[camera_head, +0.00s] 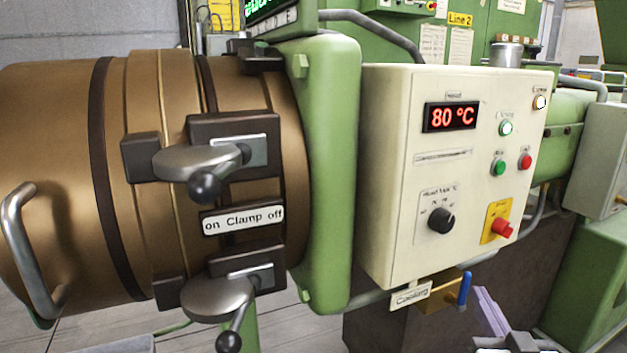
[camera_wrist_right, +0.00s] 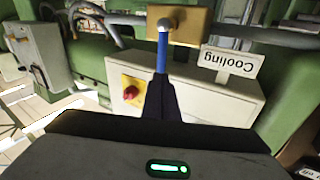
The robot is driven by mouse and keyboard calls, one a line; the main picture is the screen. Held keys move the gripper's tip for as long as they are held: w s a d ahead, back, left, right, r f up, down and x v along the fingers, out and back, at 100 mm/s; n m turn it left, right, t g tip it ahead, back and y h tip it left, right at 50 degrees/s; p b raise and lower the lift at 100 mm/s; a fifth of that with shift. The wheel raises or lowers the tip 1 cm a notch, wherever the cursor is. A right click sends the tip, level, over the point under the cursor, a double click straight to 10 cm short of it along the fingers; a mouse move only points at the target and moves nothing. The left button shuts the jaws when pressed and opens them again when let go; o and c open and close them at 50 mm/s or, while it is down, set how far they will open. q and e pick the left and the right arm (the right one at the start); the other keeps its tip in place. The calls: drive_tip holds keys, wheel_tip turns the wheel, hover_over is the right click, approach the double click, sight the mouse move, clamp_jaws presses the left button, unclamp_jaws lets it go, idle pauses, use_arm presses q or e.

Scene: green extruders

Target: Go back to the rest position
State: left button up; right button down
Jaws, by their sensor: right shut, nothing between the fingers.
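My right gripper (camera_head: 484,297) is low at the right in the head view, beside the blue valve handle (camera_head: 465,288). The handle stands upright on its brass valve, next to the "Cooling" label (camera_head: 410,295). In the right wrist view the dark fingers (camera_wrist_right: 163,78) are together, with nothing visible held between them. The blue handle (camera_wrist_right: 162,55) lines up just beyond the fingertips there; I cannot tell whether they touch. My left gripper is not in view.
The cream control box (camera_head: 400,180) reads 80 °C and carries a black knob and red and green buttons. A brown barrel (camera_head: 75,130) with clamp levers and a green flange (camera_head: 330,180) fills the left. A green machine (camera_head: 585,275) stands at right.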

drive_tip(key=s+a+f+n+g+y, duration=0.1)
drive_tip(key=s+a+f+g, duration=0.4)
drive_tip(key=f, duration=0.6)
drive_tip(key=s+a+f+n+g+y, duration=0.15)
drive_tip(key=s+a+f, duration=0.25)
drive_tip(key=s+f, duration=0.6)
drive_tip(key=s+a+f+n+g+y, duration=0.1)
drive_tip(key=s+a+f+g, duration=0.3)
drive_tip(key=s+f, duration=0.8)
drive_tip(key=shift+s+a+f, duration=0.4)
drive_tip(key=shift+a+f, duration=0.1)
drive_tip(key=shift+a, duration=0.3)
drive_tip(key=shift+n+y, duration=0.25)
